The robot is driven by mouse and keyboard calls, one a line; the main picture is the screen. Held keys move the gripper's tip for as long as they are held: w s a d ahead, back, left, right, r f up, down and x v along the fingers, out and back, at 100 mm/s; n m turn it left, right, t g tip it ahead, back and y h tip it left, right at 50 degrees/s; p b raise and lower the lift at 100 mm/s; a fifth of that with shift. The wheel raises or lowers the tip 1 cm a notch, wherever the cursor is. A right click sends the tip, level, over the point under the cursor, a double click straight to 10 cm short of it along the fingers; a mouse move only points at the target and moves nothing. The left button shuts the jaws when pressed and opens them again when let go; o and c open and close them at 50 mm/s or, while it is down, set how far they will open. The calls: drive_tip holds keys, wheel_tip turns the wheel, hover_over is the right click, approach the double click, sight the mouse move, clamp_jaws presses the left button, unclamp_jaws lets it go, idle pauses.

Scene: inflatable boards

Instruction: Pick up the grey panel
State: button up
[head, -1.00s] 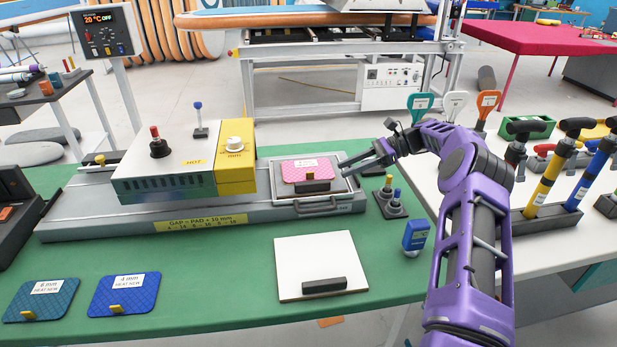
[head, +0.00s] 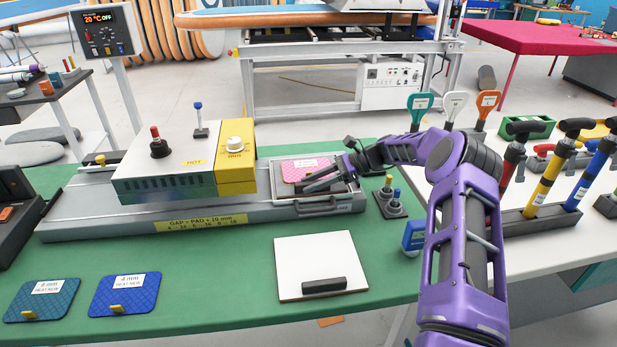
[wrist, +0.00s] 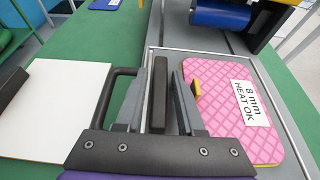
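The grey panel (wrist: 170,60) lies in the tray at the end of the long grey machine bed, mostly covered. Its dark bar handle (wrist: 159,85) stands along one side. A pink quilted pad (wrist: 225,110), labelled "8 mm HEAT OK", lies on the panel beside the handle; it also shows in the head view (head: 298,169). My gripper (head: 308,187) is low over the tray. In the wrist view its open fingers (wrist: 163,78) lie on either side of the handle, with gaps showing. I cannot tell how deep they reach.
A white panel (head: 318,255) with a dark handle lies on the green table in front. The tray's front handle (head: 330,208) sticks out. Blue pads (head: 125,292) lie front left. The yellow-ended press head (head: 236,165) stands left of the tray, small knobs (head: 390,200) right.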

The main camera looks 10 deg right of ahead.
clamp_jaws()
idle(1.4)
